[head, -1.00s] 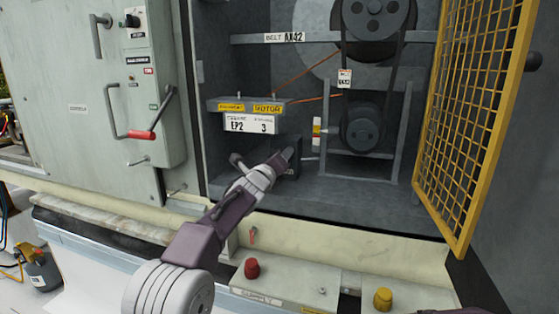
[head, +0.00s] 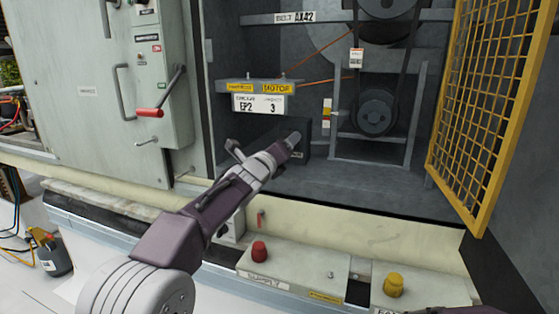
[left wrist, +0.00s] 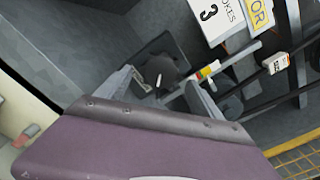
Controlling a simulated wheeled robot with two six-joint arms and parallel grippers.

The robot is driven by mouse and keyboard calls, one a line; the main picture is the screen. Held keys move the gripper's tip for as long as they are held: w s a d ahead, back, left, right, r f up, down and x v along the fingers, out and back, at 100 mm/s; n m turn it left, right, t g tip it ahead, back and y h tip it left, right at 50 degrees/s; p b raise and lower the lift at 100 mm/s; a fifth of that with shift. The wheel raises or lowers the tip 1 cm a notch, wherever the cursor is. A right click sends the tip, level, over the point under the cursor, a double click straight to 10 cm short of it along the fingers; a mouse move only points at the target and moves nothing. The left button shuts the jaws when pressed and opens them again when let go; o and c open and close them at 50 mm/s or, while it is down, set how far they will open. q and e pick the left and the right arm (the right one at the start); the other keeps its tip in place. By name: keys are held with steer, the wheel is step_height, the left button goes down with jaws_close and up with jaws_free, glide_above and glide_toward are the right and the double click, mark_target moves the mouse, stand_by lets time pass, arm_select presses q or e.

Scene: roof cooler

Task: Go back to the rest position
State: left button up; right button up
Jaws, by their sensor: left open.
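My left gripper (head: 262,148) is in front of the open cabinet bay, just below the motor terminal block with the EP2 label (head: 262,103). Its jaws are open, and I see nothing held between them. In the left wrist view the two fingertips (left wrist: 158,88) stand apart, with a dark box (left wrist: 160,68) beyond them.
A yellow mesh door (head: 478,110) stands open at the right. A red-handled switch lever (head: 150,112) is on the cabinet at the left. A red knob (head: 259,251) and a yellow knob (head: 393,285) are on boxes below the bay. Belt pulleys (head: 376,111) sit inside.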

arm_select(q)
steer(key=v, duration=0.3)
steer(key=shift+s+b, duration=0.1)
steer(key=shift+b, duration=0.2)
arm_select(e)
steer(key=shift+f, duration=0.7)
